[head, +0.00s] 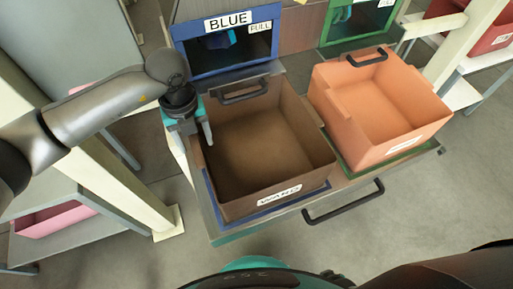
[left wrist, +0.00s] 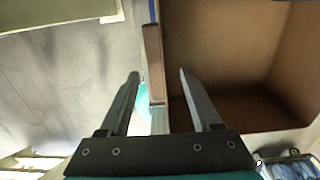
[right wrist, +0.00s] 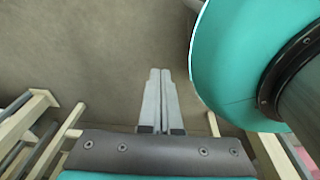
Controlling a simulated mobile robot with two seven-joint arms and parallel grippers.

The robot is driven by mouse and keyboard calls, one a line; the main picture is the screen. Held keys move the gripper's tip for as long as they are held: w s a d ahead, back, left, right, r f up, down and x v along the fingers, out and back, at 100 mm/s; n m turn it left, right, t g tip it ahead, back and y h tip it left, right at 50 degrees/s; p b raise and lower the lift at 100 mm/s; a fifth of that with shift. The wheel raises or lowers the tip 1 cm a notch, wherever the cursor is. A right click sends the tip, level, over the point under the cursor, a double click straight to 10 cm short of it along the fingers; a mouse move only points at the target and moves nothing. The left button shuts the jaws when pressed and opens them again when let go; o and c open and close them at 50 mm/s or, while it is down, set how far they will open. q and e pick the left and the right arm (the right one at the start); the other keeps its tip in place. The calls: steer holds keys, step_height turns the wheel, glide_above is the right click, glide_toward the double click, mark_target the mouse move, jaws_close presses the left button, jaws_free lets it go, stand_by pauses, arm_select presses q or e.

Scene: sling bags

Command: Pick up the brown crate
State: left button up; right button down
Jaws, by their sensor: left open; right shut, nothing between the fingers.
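The brown crate (head: 265,150) is open-topped and looks empty, with a white label on its front and a dark handle at its back. It sits on the left side of a cart or drawer top, inside a blue outline. My left gripper (head: 201,138) is open at the crate's left wall. In the left wrist view the gripper (left wrist: 157,85) has one finger on each side of the crate's wall edge (left wrist: 153,60), and the crate's inside shows at right. I cannot tell whether either finger touches it. My right gripper (right wrist: 158,100) is shut and empty over bare floor.
An orange crate (head: 385,105) stands right of the brown one on a green outline. The tray (head: 240,228) under both has a black front handle (head: 343,203). A blue-framed bay (head: 228,45) and a green-framed bay (head: 358,18) stand behind. A pale post (head: 125,190) is at left.

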mark_target(196, 147)
arm_select(q)
steer(key=f, duration=0.2)
steer(key=f+b, duration=0.1)
steer(key=f, duration=0.1)
steer(key=shift+w+a, duration=0.15)
steer(key=shift+a, duration=0.15)
steer(key=shift+c, duration=0.9)
steer(key=c, duration=0.4)
jaws_close()
arm_select(e)
steer(key=shift+w+d+f, duration=0.45)
steer(key=shift+w+f, duration=0.05)
steer(key=shift+f, duration=0.05)
steer(key=shift+s, duration=0.15)
arm_select(q)
steer(key=shift+d+r, duration=0.1)
